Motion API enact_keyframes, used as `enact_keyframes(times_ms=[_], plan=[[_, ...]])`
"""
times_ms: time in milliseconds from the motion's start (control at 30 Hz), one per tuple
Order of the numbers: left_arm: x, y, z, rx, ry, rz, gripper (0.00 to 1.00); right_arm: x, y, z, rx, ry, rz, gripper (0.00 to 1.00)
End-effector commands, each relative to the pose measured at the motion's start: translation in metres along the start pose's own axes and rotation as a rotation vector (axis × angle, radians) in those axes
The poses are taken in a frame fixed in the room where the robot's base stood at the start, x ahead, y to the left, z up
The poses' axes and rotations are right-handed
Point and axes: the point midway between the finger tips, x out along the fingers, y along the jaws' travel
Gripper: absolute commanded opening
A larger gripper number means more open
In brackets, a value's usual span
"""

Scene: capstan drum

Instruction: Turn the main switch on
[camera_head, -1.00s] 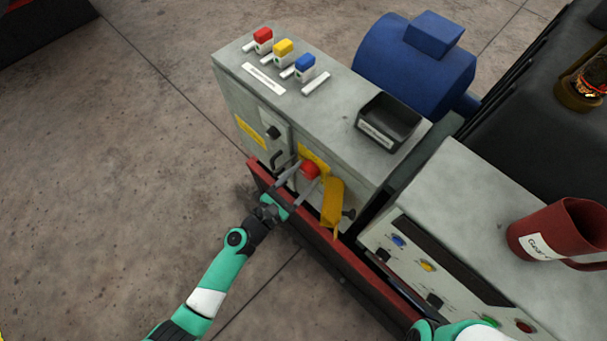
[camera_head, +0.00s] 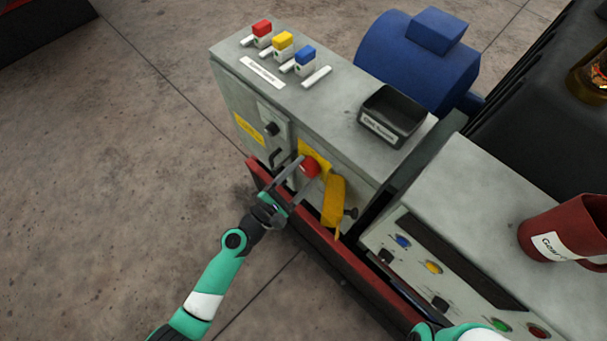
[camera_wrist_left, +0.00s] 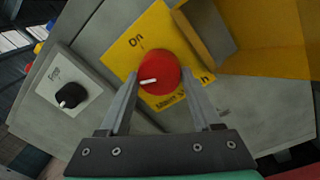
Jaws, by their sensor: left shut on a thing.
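The main switch is a round red knob (camera_head: 310,167) on a yellow plate on the front of the grey cabinet (camera_head: 237,109). In the left wrist view the knob (camera_wrist_left: 158,70) has a white pointer mark aimed to the left. The plate (camera_wrist_left: 122,62) reads "On" above the knob and "Main Switch" at lower right, partly covered by a finger. My left gripper (camera_head: 296,179) is shut on the knob, with one finger on each side of it, as the left wrist view (camera_wrist_left: 160,92) also shows. Only part of my right arm shows at the bottom; its gripper is not visible.
A yellow flap (camera_head: 333,203) hangs right beside the knob. A black knob (camera_wrist_left: 70,95) sits left of it. A red rail (camera_head: 340,262) runs below. On top are red, yellow and blue switches and a black tray (camera_head: 391,117).

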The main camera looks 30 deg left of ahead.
Motion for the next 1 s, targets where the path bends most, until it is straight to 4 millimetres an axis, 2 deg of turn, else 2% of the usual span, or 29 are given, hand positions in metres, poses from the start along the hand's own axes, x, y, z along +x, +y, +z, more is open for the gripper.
enact_keyframes(times_ms=[1000], plan=[[0.0, 0.003, -0.002, 0.944, -0.058, 0.014, 0.1, -0.049, 0.0, 0.045, 0.0, 0.0, 0.0, 0.5]])
